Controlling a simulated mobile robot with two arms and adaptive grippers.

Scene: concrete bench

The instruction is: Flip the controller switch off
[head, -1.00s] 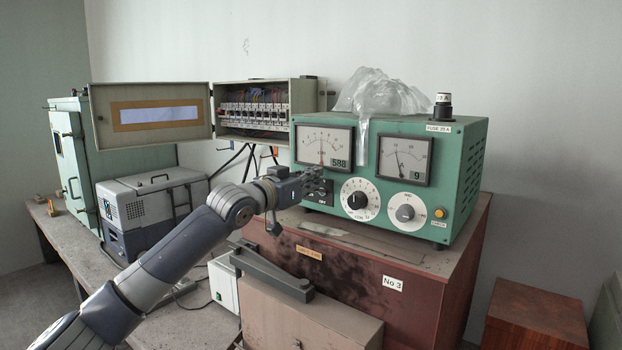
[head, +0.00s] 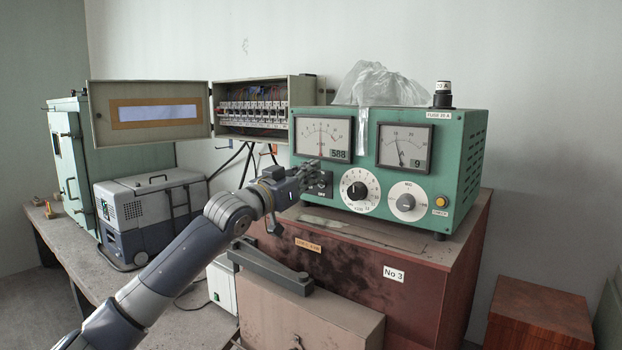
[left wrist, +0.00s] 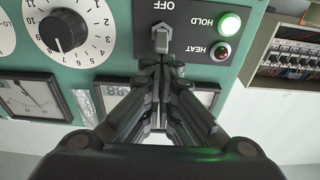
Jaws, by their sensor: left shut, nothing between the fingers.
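The controller (head: 460,160) is a green box with two dial meters. Its toggle switch (left wrist: 160,38) shows in the left wrist view, which is upside down, with the OFF label on the side away from my fingers. My left gripper (left wrist: 160,64) is shut and empty, its fingertips right at the switch lever; I cannot tell whether they touch it. In the head view my left gripper (head: 316,171) is in front of the controller's left side and partly hides the switch plate.
The controller stands on a reddish-brown cabinet (head: 394,305). A black-and-white knob (head: 357,190) is right of the switch. A plastic bag (head: 378,84) lies on top. An open breaker box (head: 305,92) is behind to the left. A grey case (head: 150,205) stands on the bench.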

